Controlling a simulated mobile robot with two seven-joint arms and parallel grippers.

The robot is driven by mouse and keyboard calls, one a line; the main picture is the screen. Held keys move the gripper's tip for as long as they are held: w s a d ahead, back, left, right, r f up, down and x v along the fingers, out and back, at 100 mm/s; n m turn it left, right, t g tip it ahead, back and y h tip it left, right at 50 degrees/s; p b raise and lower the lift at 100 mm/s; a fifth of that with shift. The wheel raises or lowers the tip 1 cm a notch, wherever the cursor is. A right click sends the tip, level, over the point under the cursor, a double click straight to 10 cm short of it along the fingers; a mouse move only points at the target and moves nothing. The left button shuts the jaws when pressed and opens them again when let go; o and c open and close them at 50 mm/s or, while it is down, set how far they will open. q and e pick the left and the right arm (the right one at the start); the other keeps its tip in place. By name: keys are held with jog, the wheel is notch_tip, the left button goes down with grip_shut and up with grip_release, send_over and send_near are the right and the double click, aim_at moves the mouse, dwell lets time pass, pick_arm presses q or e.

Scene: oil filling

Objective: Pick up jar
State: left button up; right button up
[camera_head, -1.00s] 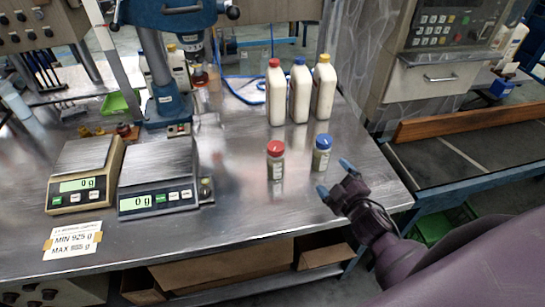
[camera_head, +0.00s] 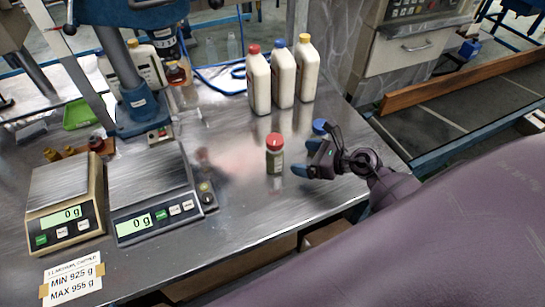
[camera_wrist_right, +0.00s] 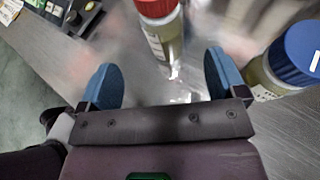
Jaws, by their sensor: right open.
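A small jar with a red lid (camera_head: 275,156) stands upright on the metal table. In the right wrist view the red-lidded jar (camera_wrist_right: 160,28) is ahead of the open fingers, roughly between their lines and apart from them. A second jar with a blue lid (camera_head: 320,127) is mostly hidden behind my right gripper; the blue-lidded jar shows at the right of the wrist view (camera_wrist_right: 290,60). My right gripper (camera_head: 314,151) is open and empty, just right of the red-lidded jar. Its blue fingertips (camera_wrist_right: 160,82) are spread wide. My left gripper is not in view.
Three tall bottles (camera_head: 282,76) with red, blue and yellow caps stand behind the jars. Two scales (camera_head: 154,186) reading 0 g are at the left, with a weight-limit label (camera_head: 73,280) in front.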

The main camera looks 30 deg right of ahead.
aim_at(275, 152)
jog(key=x, duration=0.4)
jog(key=shift+p+x, duration=0.35)
jog(key=shift+x, duration=3)
jog(key=shift+d+f, duration=0.1)
jog(key=shift+c, duration=0.2)
jog(key=c, duration=1.1)
